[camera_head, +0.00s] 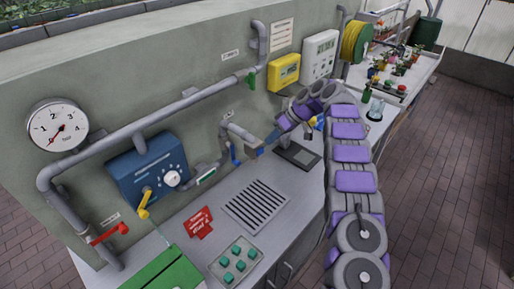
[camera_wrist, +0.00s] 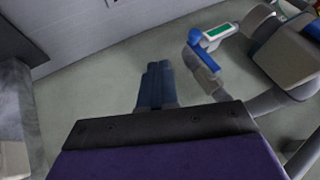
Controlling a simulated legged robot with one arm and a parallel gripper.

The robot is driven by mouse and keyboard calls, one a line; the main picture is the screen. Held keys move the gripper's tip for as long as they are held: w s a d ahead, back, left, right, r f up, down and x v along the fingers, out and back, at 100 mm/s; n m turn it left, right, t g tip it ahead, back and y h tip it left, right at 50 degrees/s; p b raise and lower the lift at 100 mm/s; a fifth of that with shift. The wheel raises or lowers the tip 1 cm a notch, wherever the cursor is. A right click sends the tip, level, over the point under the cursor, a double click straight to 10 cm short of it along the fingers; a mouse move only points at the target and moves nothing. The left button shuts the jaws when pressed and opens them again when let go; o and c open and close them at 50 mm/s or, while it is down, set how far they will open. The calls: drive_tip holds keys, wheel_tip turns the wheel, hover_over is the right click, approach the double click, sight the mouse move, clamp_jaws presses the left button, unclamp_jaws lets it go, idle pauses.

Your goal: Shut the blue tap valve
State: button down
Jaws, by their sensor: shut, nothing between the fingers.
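The blue tap valve (camera_head: 234,154) is a small blue handle on the grey pipework low on the wall, left of my gripper in the head view. In the wrist view the blue handle (camera_wrist: 201,46) shows at upper right, beside a grey pipe. My gripper (camera_head: 268,142) is near the wall to the right of the blue handle. Its dark blue fingers (camera_wrist: 157,84) are together and empty in the wrist view, apart from the handle. The exact depth gap to the handle cannot be told.
A yellow valve (camera_head: 145,203), a red valve (camera_head: 108,234) and a green valve (camera_head: 251,80) sit on other pipes. A blue control box (camera_head: 148,172) is on the wall.

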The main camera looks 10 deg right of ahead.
sight(234, 155)
drive_tip(key=s+a+f+b, duration=0.1)
drive_tip(key=a+f, duration=0.5)
drive_tip(key=a, duration=0.3)
drive_tip(key=shift+a+f+b, duration=0.25)
drive_tip(key=shift+a+b, duration=0.1)
drive_tip(key=shift+b, duration=0.05)
drive_tip(key=shift+a, duration=0.1)
